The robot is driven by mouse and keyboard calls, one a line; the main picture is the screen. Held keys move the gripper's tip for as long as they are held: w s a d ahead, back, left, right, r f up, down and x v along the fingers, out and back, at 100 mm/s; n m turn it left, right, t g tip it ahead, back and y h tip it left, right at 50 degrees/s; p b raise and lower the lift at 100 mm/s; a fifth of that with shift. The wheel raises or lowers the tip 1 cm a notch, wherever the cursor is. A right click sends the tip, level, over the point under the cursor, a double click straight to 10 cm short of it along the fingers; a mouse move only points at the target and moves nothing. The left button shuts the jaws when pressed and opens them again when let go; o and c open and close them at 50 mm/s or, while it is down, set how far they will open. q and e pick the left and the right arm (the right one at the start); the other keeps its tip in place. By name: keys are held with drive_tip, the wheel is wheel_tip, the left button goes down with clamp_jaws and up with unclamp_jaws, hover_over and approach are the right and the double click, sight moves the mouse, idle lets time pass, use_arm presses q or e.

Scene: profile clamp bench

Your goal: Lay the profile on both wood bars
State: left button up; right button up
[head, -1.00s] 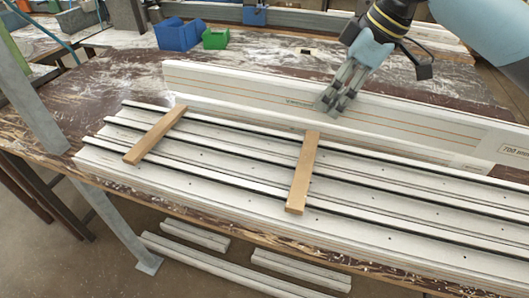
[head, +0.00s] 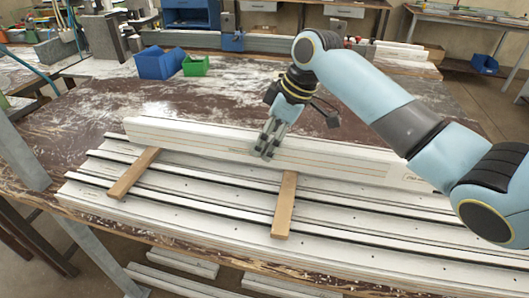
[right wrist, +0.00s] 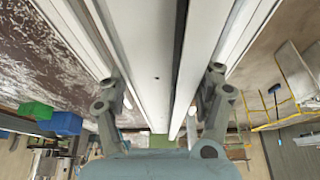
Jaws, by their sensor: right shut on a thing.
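The profile (head: 340,158) is a long white bar with thin orange lines along its side. It stands across the back of the bench, close to the far ends of the wood bars. My right gripper (head: 265,145) is shut on it left of its middle. In the right wrist view the fingers (right wrist: 160,100) straddle the white profile (right wrist: 145,40). The left wood bar (head: 133,174) and the right wood bar (head: 284,206) lie crosswise over the bench rails. I cannot tell whether the profile touches the bars. My left gripper is out of view.
The clamp bench (head: 190,210) has several white rails with dark grooves. A blue bin (head: 158,63) and a green bin (head: 196,66) stand behind at the left. More white lengths (head: 180,262) lie below the table. The brown tabletop (head: 80,110) is bare at the left.

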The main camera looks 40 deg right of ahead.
drive_tip(key=shift+w+a+f, duration=0.25)
drive_tip(key=shift+w, duration=0.2)
drive_tip(key=shift+f+p, duration=0.3)
drive_tip(key=shift+f, duration=1.65)
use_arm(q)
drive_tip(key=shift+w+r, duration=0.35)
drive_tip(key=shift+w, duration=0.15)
use_arm(e)
drive_tip(key=o, duration=1.7)
drive_tip(key=shift+s+f, duration=0.1)
drive_tip(key=shift+s, duration=0.05)
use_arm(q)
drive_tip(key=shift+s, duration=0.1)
use_arm(e)
drive_tip(key=shift+o, duration=0.2)
drive_tip(key=b+v, duration=0.1)
drive_tip(key=v, duration=1.1)
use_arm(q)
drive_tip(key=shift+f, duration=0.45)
